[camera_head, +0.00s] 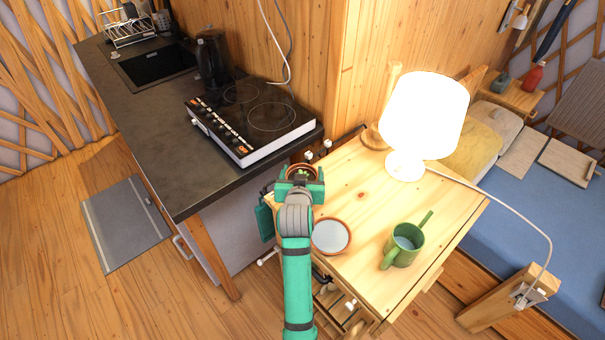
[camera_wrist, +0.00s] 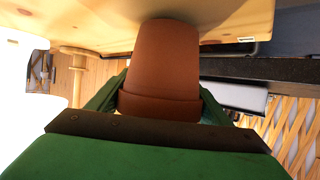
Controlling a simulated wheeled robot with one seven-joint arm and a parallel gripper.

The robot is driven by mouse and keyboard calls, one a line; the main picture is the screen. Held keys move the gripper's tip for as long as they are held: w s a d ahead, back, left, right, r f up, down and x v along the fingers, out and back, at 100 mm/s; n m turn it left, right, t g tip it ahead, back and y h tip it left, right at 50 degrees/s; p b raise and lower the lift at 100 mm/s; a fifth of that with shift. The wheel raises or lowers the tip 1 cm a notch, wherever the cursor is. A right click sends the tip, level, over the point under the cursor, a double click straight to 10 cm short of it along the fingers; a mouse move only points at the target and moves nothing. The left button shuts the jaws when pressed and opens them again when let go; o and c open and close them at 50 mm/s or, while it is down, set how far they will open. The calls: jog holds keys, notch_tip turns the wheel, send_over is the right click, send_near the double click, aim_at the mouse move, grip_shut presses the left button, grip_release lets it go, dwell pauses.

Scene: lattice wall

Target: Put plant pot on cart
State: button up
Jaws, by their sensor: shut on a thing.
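My gripper (camera_head: 300,182) is shut on the pot. In the wrist view, the pot (camera_wrist: 164,68) shows between the green fingers of my gripper (camera_wrist: 160,98), with its narrow base toward the pale wooden surface (camera_wrist: 90,22). I cannot tell whether the base touches that surface. My gripper and arm hide the pot's lower part in the head view.
A lit white lamp (camera_head: 408,122) stands at the cart's back. A round brown-rimmed dish (camera_head: 332,236) and a green mug (camera_head: 403,246) with a stick-like item are at the front. The dark counter (camera_head: 165,125) with a hob (camera_head: 252,118) is left. Bare cart top lies in the middle.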

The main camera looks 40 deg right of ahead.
jog(key=shift+f, duration=0.25)
jog(key=shift+f, duration=0.15)
jog(key=o, duration=1.3)
jog(key=shift+s+a+r, duration=0.1)
jog(key=shift+r, duration=0.1)
jog(key=v, duration=1.1)
jog(key=shift+s+a+r, duration=0.1)
jog(key=shift+s+a, duration=0.1)
jog(key=shift+s, duration=0.05)
